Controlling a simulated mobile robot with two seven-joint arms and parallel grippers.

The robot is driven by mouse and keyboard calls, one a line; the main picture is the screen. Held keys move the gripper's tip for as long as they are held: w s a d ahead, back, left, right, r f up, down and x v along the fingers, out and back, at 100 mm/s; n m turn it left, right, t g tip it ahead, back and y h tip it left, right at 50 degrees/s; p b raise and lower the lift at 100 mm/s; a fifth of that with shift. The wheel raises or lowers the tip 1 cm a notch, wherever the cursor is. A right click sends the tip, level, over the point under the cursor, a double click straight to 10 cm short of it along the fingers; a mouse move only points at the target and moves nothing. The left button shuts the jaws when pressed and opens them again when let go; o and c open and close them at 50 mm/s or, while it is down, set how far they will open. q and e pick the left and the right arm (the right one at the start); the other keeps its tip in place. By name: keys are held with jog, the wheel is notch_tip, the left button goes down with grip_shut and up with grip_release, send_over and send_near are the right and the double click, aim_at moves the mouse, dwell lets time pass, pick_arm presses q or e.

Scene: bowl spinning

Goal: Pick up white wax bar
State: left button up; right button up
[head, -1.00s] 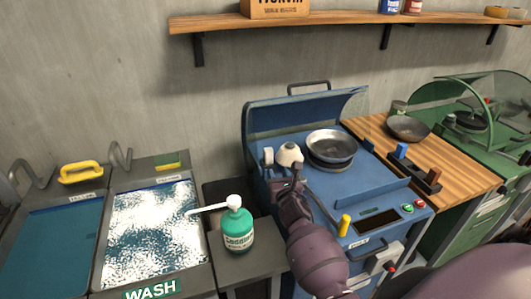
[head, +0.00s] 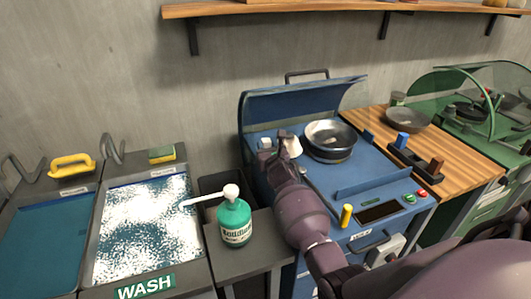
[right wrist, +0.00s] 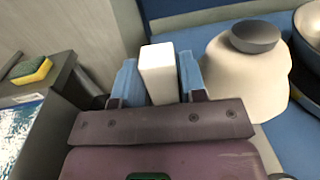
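The white wax bar (right wrist: 158,75) stands upright between the two blue fingertips of my right gripper (right wrist: 160,85) in the right wrist view. The fingers lie flush along both its sides with no visible gap, so the gripper looks shut on it. My left gripper is not in view.
A metal bowl (head: 330,137) sits on the machine, right of the gripper. The machine's raised clear cover (head: 300,105) stands behind. A green bottle (head: 235,222) with a white pump stands left, beside the foamy wash basin (head: 140,225). A wooden counter (head: 425,150) is at right.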

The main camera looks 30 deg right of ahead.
jog(key=shift+w+d, duration=0.25)
jog(key=shift+w, duration=0.4)
jog(key=c, duration=0.6)
